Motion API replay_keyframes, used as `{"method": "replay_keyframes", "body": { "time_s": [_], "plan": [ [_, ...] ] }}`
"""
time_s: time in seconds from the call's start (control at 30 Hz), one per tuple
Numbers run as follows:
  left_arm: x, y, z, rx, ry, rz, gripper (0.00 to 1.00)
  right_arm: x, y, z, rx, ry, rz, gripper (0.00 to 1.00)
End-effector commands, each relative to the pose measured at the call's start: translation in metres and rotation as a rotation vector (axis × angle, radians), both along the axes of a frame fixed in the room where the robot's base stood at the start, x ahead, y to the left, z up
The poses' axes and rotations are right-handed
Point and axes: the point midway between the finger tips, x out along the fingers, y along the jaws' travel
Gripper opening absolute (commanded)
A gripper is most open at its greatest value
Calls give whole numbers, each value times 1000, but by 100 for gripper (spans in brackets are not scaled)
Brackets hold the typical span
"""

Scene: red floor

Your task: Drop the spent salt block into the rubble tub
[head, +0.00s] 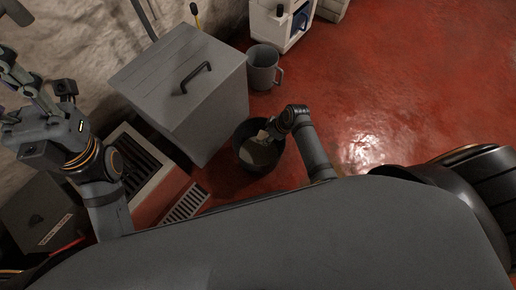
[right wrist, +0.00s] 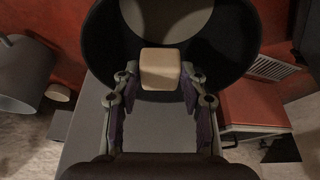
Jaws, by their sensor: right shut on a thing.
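The salt block, a pale beige rounded cube (right wrist: 160,68), is between the fingertips of my right gripper (right wrist: 158,86) in the right wrist view. The gripper is shut on it. Behind the block is the open mouth of the black round rubble tub (right wrist: 235,45), with a pale round patch inside. In the head view the tub (head: 238,150) stands on the floor in front of the grey chest, and my right gripper (head: 268,132) reaches over its mouth. I cannot tell how deep the block is. My left gripper (head: 14,85) is raised at the far left, its fingertips unclear.
A grey lidded chest (head: 226,80) with a black handle stands close behind the tub. A grey mug-like pail (head: 262,68) and a white shelf unit (head: 267,24) are beyond it. Floor grates (head: 186,205) lie left of the tub. The red floor at right is clear.

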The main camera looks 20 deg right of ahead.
Motion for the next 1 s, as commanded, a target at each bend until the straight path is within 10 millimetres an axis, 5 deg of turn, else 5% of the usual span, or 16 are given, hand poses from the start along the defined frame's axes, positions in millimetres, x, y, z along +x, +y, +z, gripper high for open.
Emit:
{"method": "replay_keyframes", "body": {
  "time_s": [0.3, 0.33, 0.5, 0.83, 1.0],
  "plan": [
    [-2, 0, 1, 1, -12, 0, 40, 0, 0, 0, 1, -1, 0, 3],
    [-2, 0, 1, 1, -12, 0, 40, 0, 0, 0, 1, -1, 0, 47],
    [-2, 0, 1, 1, -11, 0, 40, 0, 0, 0, 0, 0, 0, 69],
    [-2, 0, 0, 1, -9, 0, 40, 0, -1, 2, -1, -1, 0, 69],
    [-2, 0, 0, 1, -10, 0, 40, -6, -10, 26, -2, -3, 0, 69]
  ]
}}
